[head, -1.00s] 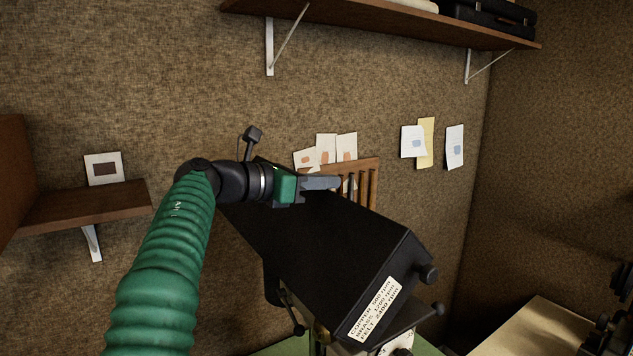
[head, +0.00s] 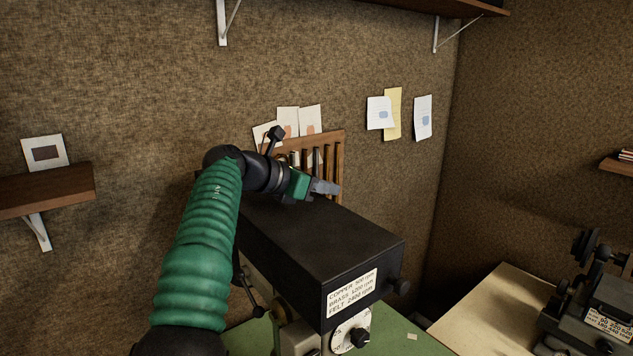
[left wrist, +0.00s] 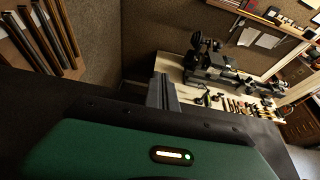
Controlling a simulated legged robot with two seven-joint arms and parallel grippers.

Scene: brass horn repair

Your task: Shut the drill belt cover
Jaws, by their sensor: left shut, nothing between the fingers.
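The drill belt cover (head: 315,235) is a long black box in the middle of the head view, with a speed label (head: 352,288) on its near end and a dark knob at its right. It lies about level over the drill head (head: 345,335), whose dial shows just below the label. I cannot see a gap between cover and head from here. My left gripper (head: 325,187) is shut and empty, just over the far part of the cover's top; I cannot tell if it touches. Its shut fingers show in the left wrist view (left wrist: 165,92). My right gripper is out of view.
A wooden tool rack (head: 338,165) stands against the wall behind the cover. A wooden shelf (head: 45,190) is at the left. A pale bench (head: 495,305) with a dark machine (head: 600,310) is at the right.

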